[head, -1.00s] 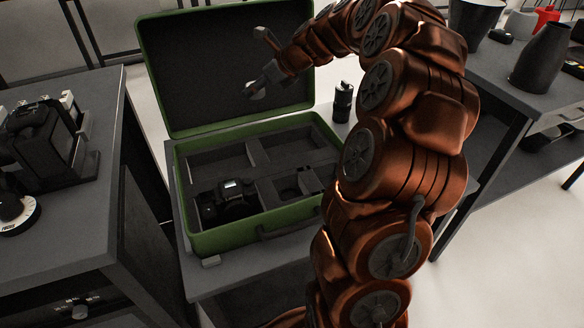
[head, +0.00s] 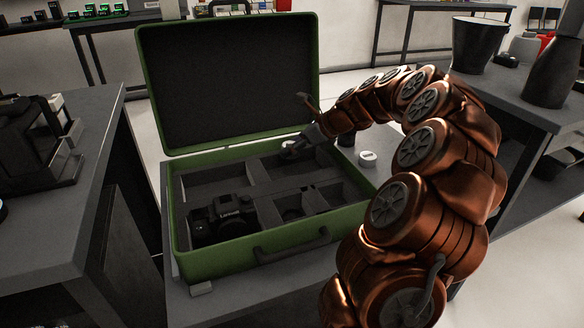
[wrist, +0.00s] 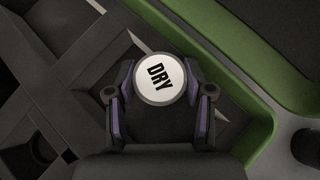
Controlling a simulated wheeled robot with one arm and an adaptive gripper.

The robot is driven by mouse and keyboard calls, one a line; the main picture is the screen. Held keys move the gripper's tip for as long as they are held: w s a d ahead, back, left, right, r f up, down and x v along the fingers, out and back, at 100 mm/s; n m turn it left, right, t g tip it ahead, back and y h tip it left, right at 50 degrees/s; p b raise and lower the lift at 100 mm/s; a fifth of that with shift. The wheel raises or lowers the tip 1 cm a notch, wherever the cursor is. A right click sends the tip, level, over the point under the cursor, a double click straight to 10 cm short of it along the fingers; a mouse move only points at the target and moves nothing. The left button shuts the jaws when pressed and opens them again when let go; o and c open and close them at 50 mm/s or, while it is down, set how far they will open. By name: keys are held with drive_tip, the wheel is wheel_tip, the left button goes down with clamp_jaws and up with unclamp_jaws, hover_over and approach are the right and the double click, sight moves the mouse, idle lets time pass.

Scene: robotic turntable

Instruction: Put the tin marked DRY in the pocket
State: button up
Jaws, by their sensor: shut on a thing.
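The tin marked DRY (wrist: 158,80) has a round white lid with black letters. My gripper (wrist: 159,88) is shut on it, one finger on each side. In the head view, my gripper (head: 297,146) holds the white-topped tin (head: 287,147) over the rear right part of the open green case (head: 181,228). The wrist view shows a dark divided pocket (wrist: 225,125) under and beside the tin. The tin's underside is hidden, so I cannot tell its exact height above the pocket floor.
A black camera (head: 225,218) lies in the front left compartment. Dark dividers (head: 275,195) split the case. The raised lid (head: 230,85) stands behind my gripper. Another white-topped tin (head: 367,158) stands right of the case. Side benches flank the case.

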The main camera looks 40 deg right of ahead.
wheel_tip(320, 180, down, 5)
drive_tip(key=shift+r+b, duration=0.2)
drive_tip(key=shift+b, duration=0.55)
drive_tip(key=shift+f, duration=0.1)
drive_tip(key=shift+f, duration=0.2)
drive_tip(key=o, duration=1)
drive_tip(key=shift+c, duration=0.2)
drive_tip(key=shift+d+r, duration=0.1)
drive_tip(key=p+v, duration=0.3)
drive_tip(key=v, duration=0.9)
drive_tip(key=shift+r, duration=0.1)
